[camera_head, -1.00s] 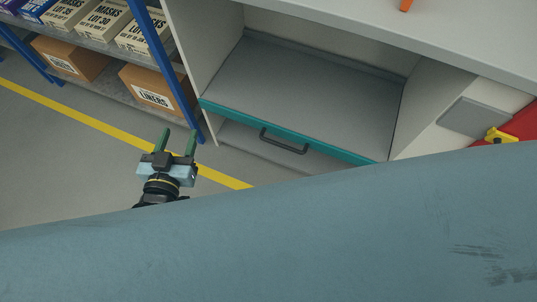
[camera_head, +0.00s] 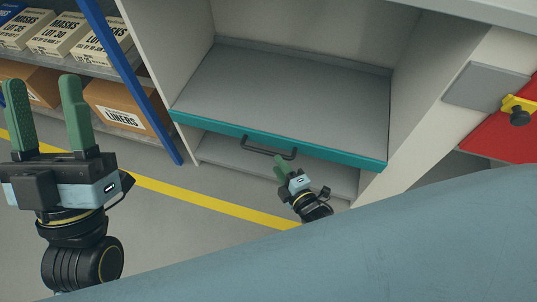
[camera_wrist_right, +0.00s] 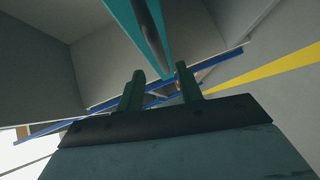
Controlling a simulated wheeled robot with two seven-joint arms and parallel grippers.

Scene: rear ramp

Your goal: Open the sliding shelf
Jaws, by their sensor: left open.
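The sliding shelf (camera_head: 290,95) is a grey tray with a teal front edge (camera_head: 215,125), set in a pale cabinet. Its front looks about level with the cabinet's side walls. A dark bar handle (camera_head: 268,148) sits on that front. My right gripper (camera_head: 280,165) is just below the handle's right end, fingers pointing up toward it. In the right wrist view its green fingers (camera_wrist_right: 161,82) are apart with nothing clearly between them. The teal edge (camera_wrist_right: 125,22) and dark handle (camera_wrist_right: 150,30) lie beyond the fingertips. My left gripper (camera_head: 43,95) is open and empty at the far left.
A blue-framed rack (camera_head: 125,75) with mask boxes (camera_head: 65,35) and a liners carton (camera_head: 115,105) stands at left. A yellow line (camera_head: 200,198) crosses the open floor before the cabinet. A red panel with a yellow-and-black knob (camera_head: 518,112) is at right.

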